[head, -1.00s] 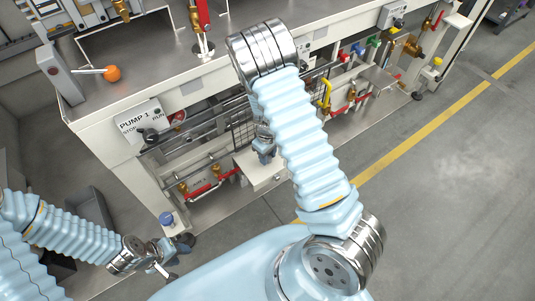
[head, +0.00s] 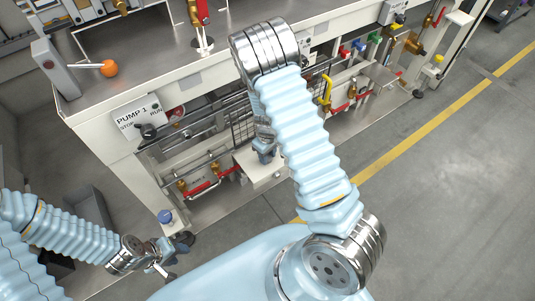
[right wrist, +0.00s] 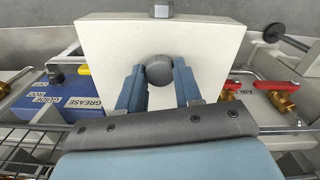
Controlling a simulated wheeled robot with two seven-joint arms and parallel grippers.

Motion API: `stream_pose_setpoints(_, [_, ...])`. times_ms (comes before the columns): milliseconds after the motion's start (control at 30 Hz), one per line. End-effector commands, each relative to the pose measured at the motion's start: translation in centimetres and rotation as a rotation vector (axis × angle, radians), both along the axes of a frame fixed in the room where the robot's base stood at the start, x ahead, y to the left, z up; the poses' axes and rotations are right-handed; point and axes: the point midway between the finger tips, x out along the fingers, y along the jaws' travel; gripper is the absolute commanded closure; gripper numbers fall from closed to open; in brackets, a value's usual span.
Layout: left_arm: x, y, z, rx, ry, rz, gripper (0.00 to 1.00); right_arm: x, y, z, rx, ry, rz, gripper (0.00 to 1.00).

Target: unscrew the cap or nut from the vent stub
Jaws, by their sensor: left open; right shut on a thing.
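A dark grey round cap (right wrist: 160,70) shows at the middle of a white box (right wrist: 105,45) in the right wrist view. My right gripper (right wrist: 160,84) has its two blue fingers on either side of the cap, shut on it. The stub under the cap is hidden. In the head view my right gripper (head: 264,148) is by the white box (head: 262,174) at the bench front, partly behind my own arm. My left gripper (head: 174,257) is open and empty, low at the left, apart from the bench.
A grey block-like fitting (right wrist: 161,9) sits at the box's far edge. Red-handled brass valves (right wrist: 278,90) are to its right, a blue GREASE panel (right wrist: 75,100) to its left. A wire mesh (head: 243,128) and rails run along the bench front. Open floor (head: 450,190) lies right.

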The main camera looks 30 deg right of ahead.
Motion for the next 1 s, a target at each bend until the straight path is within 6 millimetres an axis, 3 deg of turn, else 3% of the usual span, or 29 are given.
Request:
stream_pose_setpoints(467, [0.01, -0.02, -0.47, 0.0, 0.0, 0.0, 0.57, 0.0, -0.02, -0.55, 0.0, 0.0, -0.002, 1.0])
stream_pose_setpoints(500, [0.01, -0.02, -0.4, 0.0, 0.0, 0.0, 0.57, 0.0, -0.02, -0.47, 0.0, 0.0, -0.001, 0.61])
stream_pose_setpoints(667, [0.01, -0.03, -0.38, 0.0, 0.0, 0.0, 0.57, -0.01, -0.01, -0.46, 0.0, 0.0, -0.001, 0.37])
stream_pose_setpoints(1000, [0.07, 0.14, -0.31, 0.002, -0.002, 0.003, 0.57, 0.02, 0.01, -0.24, 0.0, -0.001, 0.0, 0.36])
